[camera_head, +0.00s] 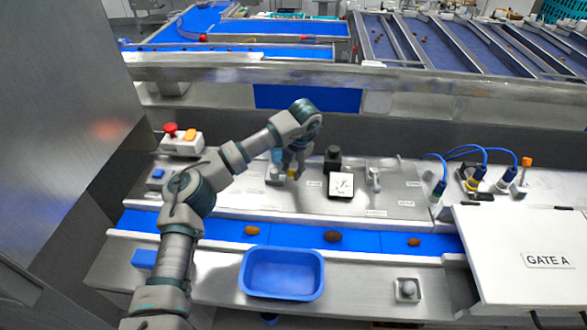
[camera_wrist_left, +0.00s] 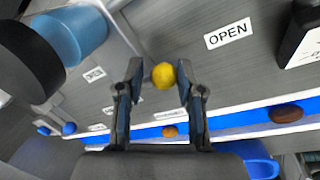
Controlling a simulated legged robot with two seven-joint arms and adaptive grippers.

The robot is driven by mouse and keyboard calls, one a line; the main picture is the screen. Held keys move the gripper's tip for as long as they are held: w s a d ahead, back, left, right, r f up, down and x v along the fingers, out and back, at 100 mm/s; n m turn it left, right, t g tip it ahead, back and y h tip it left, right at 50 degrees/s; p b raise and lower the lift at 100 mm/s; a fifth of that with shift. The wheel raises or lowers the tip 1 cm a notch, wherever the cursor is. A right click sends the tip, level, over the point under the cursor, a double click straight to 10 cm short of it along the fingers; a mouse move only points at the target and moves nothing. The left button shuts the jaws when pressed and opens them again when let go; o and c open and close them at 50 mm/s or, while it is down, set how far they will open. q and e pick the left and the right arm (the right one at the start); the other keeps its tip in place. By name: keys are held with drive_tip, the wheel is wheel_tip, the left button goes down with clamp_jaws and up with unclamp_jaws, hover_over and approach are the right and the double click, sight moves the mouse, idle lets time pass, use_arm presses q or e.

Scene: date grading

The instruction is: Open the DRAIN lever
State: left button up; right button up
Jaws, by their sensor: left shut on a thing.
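My left gripper (camera_head: 289,166) reaches from the left over the grey panel. I take this knob as the lever's handle; the lever's shaft is hidden. An OPEN label (camera_wrist_left: 228,33) lies on the panel beside the knob. A blue cylinder (camera_wrist_left: 78,32) stands at upper left in the wrist view. I cannot read a DRAIN label. My right gripper is not in view.
A black-topped gauge (camera_head: 341,184) stands right of the gripper, with a small metal lever (camera_head: 374,178) beyond it. A blue belt (camera_head: 290,233) with several dates and a blue bin (camera_head: 283,290) lie in front. The GATE A cover (camera_head: 500,235) is at right.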

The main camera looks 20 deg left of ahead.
use_arm(q)
drive_tip(key=shift+a, duration=0.1)
drive_tip(key=o, duration=1.2)
drive_tip(key=shift+s+a, duration=0.1)
drive_tip(key=shift+s, duration=0.05)
wheel_tip(320, 180, up, 12)
drive_tip(key=d, duration=0.2)
drive_tip(key=shift+s+f, duration=0.15)
drive_tip(key=shift+s, duration=0.1)
